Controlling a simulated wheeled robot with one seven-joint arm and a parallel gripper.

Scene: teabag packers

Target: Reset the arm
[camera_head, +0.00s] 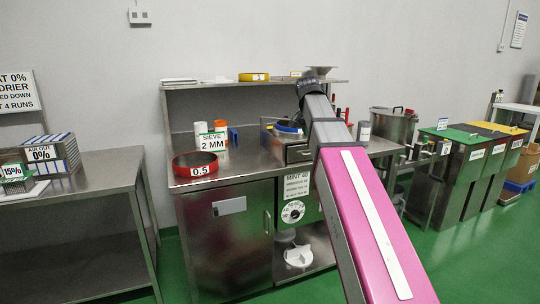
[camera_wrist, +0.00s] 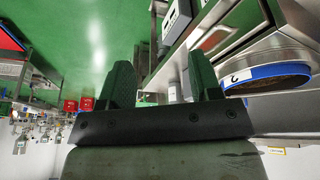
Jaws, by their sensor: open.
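My gripper (camera_wrist: 162,78) shows in the wrist view with its two dark green fingers spread apart and nothing between them. In the head view my arm reaches up from the bottom right, over the front of the steel workbench (camera_head: 225,185). I cannot clearly make out the gripper there. A blue-rimmed sieve (camera_wrist: 262,80) marked 2 lies to the right of the fingers in the wrist view, apart from them. It also shows on the bench, partly hidden by my arm, in the head view (camera_head: 289,128).
A shelf (camera_head: 215,85) runs above. A steel pot (camera_head: 395,125) and lidded bins (camera_head: 450,150) stand right. A side table (camera_head: 95,170) is left. Green floor shows between.

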